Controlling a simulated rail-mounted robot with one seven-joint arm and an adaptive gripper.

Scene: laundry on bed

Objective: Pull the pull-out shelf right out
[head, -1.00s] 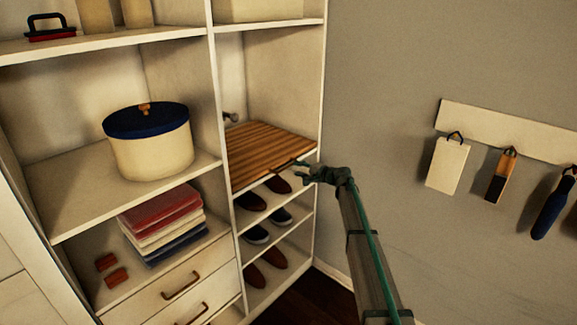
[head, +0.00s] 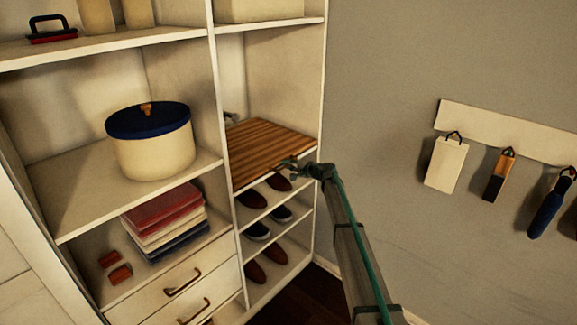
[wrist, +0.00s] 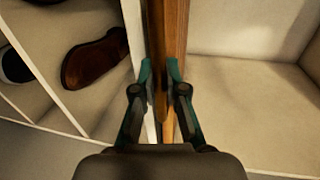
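The pull-out shelf (head: 265,143) is a brown slatted wooden board in the right column of the white closet, above the shoe shelves. It lies level, its front about flush with the closet's front. My gripper (head: 291,165) is at its front edge, towards the right side. In the wrist view, the fingers of my gripper (wrist: 160,78) stand close together on both sides of a dark brown strip at the front of the wooden shelf (wrist: 178,40). The strip fills the small gap, and the fingers look shut on it. The fingertips' contact is partly hidden.
Shoes (head: 257,231) stand on shelves below the board. A cream pot with a blue lid (head: 150,150) and folded cloths (head: 163,215) sit in the left column. A grey wall with a hook rack (head: 510,130) is on the right. Space before the closet looks free.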

